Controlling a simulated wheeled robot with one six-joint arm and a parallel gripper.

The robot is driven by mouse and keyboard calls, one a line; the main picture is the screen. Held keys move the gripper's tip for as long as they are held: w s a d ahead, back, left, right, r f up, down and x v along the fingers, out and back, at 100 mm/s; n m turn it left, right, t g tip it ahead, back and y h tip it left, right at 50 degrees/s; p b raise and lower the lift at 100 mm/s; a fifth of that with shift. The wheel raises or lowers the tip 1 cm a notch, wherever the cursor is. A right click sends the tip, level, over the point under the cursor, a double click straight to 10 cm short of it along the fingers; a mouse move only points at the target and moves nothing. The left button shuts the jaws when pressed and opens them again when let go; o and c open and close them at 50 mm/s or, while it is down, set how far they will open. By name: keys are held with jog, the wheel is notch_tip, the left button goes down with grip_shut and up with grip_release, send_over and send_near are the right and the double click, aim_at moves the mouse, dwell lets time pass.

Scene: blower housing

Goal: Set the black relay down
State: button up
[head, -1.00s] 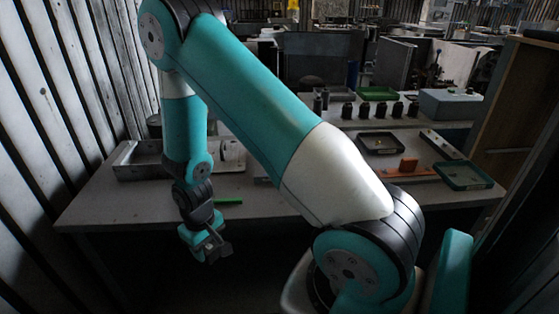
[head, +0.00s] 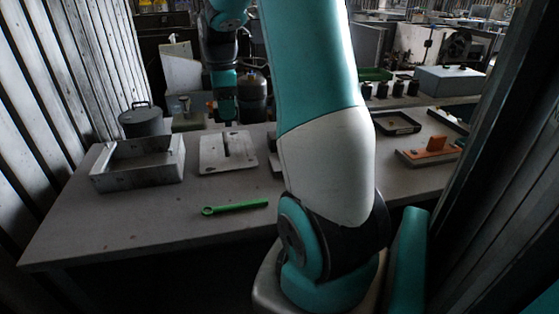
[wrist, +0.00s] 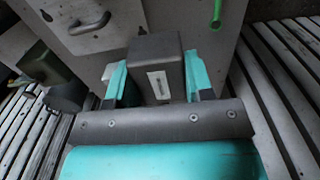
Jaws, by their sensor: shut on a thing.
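The black relay (wrist: 152,48) is a dark box with a pale label on its near face. It sits between the two teal fingers of my gripper (wrist: 157,78) in the wrist view, and the gripper is shut on it. The plate and handle also show beyond the relay in the wrist view (wrist: 120,35). The relay's underside and any contact with a surface are hidden.
An open metal tray (head: 140,180) stands left of the plate. A green spanner (head: 235,207) lies toward the front. A dark pot (head: 142,121) and a greenish box (head: 187,120) stand behind. An orange block (head: 436,144) is at right. The front left of the table is bare.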

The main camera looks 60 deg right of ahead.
aim_at(235, 181)
notch_tip(235, 181, down, 19)
jog(key=shift+a+f+p, duration=0.15)
jog(key=shift+f+p, duration=0.05)
jog(key=shift+p, duration=0.45)
jog(key=o, duration=0.9)
jog(key=shift+f, duration=0.1)
jog(key=shift+o, duration=0.2)
